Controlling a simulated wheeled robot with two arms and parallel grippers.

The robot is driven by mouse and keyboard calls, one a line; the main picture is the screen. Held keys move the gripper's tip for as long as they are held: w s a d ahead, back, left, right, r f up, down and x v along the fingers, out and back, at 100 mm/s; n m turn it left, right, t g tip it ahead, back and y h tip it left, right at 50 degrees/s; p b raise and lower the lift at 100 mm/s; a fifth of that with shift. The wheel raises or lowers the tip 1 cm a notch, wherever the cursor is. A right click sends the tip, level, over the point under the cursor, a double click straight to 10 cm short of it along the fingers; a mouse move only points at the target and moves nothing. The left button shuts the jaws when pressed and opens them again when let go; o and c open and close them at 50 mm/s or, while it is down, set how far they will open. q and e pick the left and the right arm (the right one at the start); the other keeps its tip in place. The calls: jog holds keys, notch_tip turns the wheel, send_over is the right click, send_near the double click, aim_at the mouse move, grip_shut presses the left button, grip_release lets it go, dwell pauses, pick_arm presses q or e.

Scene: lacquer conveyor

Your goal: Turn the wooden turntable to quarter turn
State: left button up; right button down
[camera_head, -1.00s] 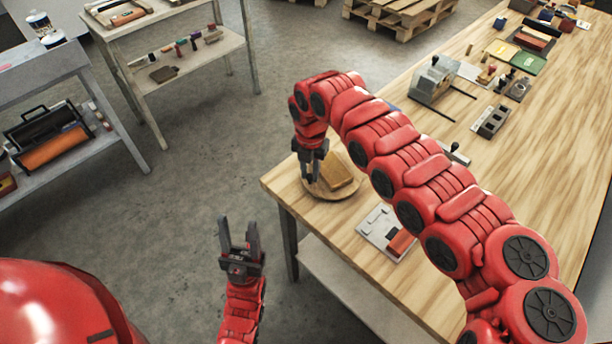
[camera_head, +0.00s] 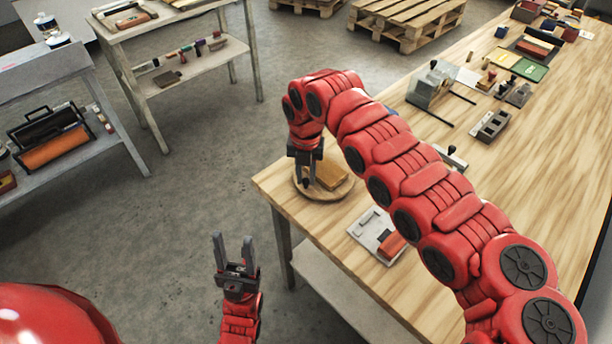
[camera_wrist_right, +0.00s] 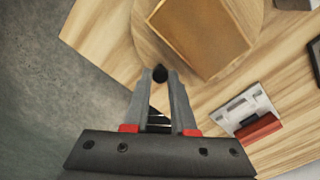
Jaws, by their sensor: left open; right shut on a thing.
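The wooden turntable (camera_head: 343,190) is a round, light disc at the near left corner of the long workbench. A brown block (camera_head: 331,174) lies on it; the block (camera_wrist_right: 200,35) fills much of the disc in the right wrist view. My right gripper (camera_head: 305,184) points down at the disc's left part, beside the block. In the right wrist view its fingers are closed around a small dark knob (camera_wrist_right: 160,73) near the disc's edge. My left gripper (camera_head: 233,238) is open and empty, over the floor in front of the bench.
A grey plate with a red block (camera_head: 366,231) lies close to the turntable. A clear-sided device (camera_head: 431,85) and a grey slotted holder (camera_head: 491,126) stand further back. My right arm covers part of the bench. Shelves stand at the left, with open floor between.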

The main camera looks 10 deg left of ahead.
dwell(0.3)
jog(key=c, duration=0.7)
grip_release()
jog(key=shift+c, duration=0.2)
jog(key=shift+r, duration=0.1)
notch_tip(320, 180, up, 17)
jog(key=p, duration=0.2)
jog(key=shift+r, duration=0.2)
